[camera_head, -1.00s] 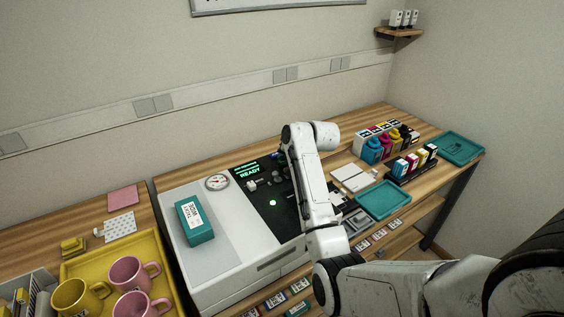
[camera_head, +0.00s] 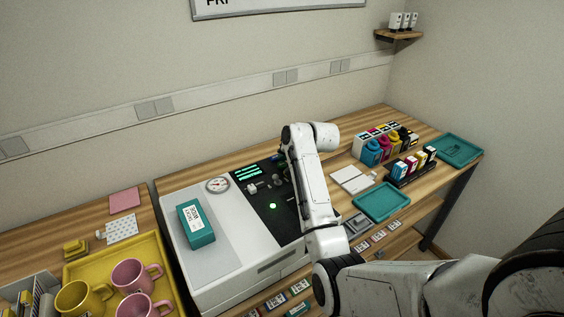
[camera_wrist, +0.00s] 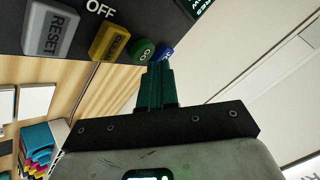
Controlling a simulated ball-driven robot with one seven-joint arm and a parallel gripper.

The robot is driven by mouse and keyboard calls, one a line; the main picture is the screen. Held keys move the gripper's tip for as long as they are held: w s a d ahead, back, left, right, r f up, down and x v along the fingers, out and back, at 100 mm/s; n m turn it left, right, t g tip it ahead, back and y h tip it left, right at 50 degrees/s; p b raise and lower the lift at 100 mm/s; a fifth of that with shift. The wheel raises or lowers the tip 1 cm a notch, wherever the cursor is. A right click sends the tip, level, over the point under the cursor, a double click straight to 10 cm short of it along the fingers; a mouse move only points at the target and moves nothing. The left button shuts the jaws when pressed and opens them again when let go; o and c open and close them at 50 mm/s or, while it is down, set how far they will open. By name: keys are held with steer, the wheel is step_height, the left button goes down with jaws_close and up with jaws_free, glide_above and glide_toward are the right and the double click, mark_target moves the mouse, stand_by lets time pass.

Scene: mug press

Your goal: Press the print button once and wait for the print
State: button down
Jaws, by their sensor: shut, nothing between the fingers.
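The mug press (camera_head: 225,262) is a white machine with a black control panel (camera_head: 262,190). Its display (camera_head: 249,172) shows several green lines, too small to read, and a green light (camera_head: 272,206) glows on the panel. In the wrist view my gripper (camera_wrist: 160,68) is shut and empty. Its tips are at the small blue button (camera_wrist: 167,47) and the green button (camera_wrist: 143,50); I cannot tell whether they touch. A yellow button (camera_wrist: 110,42) and a grey RESET button (camera_wrist: 52,33) are to their left. I cannot read which is the print button. My arm hides the gripper in the head view.
A teal box (camera_head: 196,223) lies on the press. A yellow tray (camera_head: 164,250) with pink and yellow mugs is at left. Ink bottles (camera_head: 372,152), cartridges (camera_head: 410,168) and a teal tray (camera_head: 381,203) are at right.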

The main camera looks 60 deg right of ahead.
mark_target(284, 165)
steer(key=shift+r, duration=0.2)
step_height(284, 165, up, 5)
steer(key=p, duration=0.4)
steer(key=shift+p, duration=0.4)
stand_by(0.7)
